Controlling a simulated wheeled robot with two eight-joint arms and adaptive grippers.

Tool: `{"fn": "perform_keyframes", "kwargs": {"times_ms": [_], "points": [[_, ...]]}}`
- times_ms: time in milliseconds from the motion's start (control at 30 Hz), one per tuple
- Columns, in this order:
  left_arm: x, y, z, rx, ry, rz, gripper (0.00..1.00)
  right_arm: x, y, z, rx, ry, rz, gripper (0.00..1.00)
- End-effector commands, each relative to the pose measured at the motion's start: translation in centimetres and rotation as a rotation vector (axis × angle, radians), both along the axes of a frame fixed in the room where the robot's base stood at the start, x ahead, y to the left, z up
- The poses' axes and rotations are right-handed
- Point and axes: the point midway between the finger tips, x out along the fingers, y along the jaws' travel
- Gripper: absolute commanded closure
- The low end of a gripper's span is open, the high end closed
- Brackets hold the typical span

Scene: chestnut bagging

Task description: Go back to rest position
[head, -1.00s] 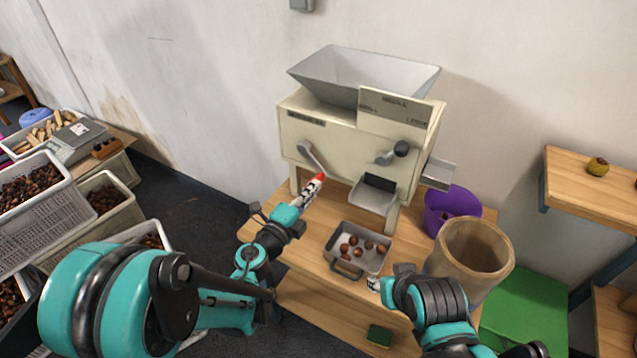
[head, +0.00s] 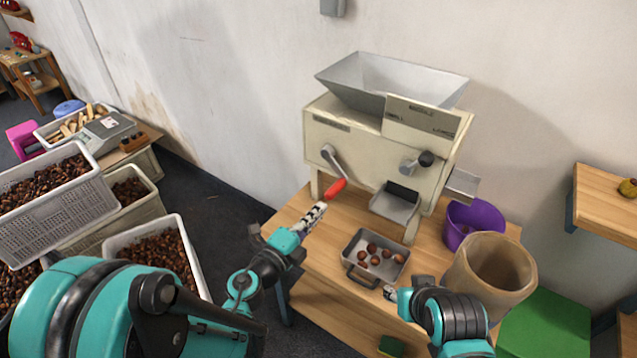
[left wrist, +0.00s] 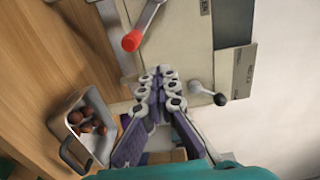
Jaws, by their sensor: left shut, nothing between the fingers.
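My left gripper (head: 315,212) is shut and empty, just below and left of the red handle (head: 336,188) on the machine's lever. In the left wrist view my left gripper (left wrist: 160,75) has its fingers together, and the red handle (left wrist: 131,40) is clear of them. The cream machine (head: 372,150) with a grey hopper stands on the wooden table. My right gripper (head: 392,293) is at the table's front, by the near right corner of the metal tray (head: 352,268); its fingers are too small to read.
Several chestnuts (head: 372,249) lie in the tray. A purple bucket (head: 474,222) and a tan cylindrical container (head: 490,275) stand right of the machine. Crates of chestnuts (head: 160,262) stand at the left. A wooden shelf (head: 600,200) is at the right. Dark floor shows between crates and table.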

Motion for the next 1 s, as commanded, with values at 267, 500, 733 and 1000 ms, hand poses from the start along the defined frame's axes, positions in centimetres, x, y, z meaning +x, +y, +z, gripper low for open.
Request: {"fn": "perform_keyframes", "kwargs": {"times_ms": [267,500,733,1000], "points": [[0.8,2.0,2.0,-0.083,0.013,0.084,1.00,0.0,0.0,0.0,0.000,0.000,0.000,0.60],[1.5,13.6,6.7,-0.510,0.182,0.517,1.00,0.0,0.0,0.0,0.000,0.000,0.000,0.60],[-5.0,21.2,2.2,-0.923,0.567,0.927,1.00,0.0,0.0,0.0,0.000,0.000,0.000,0.60],[-15.6,18.9,-3.8,-1.182,1.062,1.161,1.00,0.0,0.0,0.0,0.000,0.000,0.000,0.60]]}}
